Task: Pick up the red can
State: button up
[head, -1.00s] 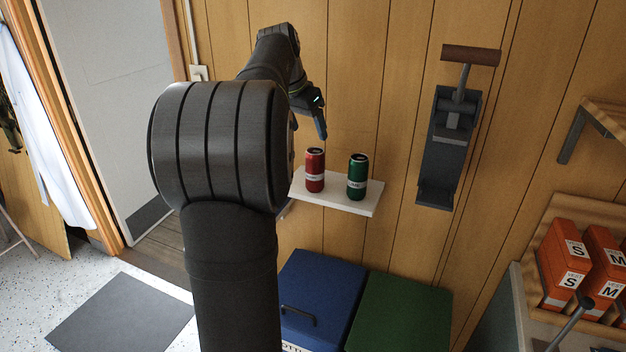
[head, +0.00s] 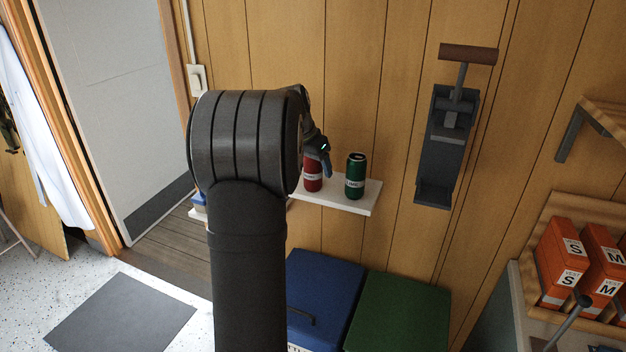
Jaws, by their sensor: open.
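The red can (head: 312,183) stands upright on a small white wall shelf (head: 358,207), its top hidden behind my gripper (head: 327,172). A green can (head: 355,178) stands upright to its right on the same shelf, with a gap between them. My gripper is at the upper part of the red can and overlaps it in the picture. One finger shows at the can's right side; the other is hidden behind my arm. The jaws are open, and I cannot tell whether they touch the can.
A can crusher (head: 447,140) with a brown handle hangs on the wooden wall to the right. Below the shelf are a blue bin (head: 325,275) and a green bin (head: 398,312). Orange boxes (head: 561,262) sit on a rack at the far right.

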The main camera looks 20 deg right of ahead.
jog(key=shift+f, duration=0.15)
jog(key=c, duration=1.1)
jog(key=shift+o, duration=0.2)
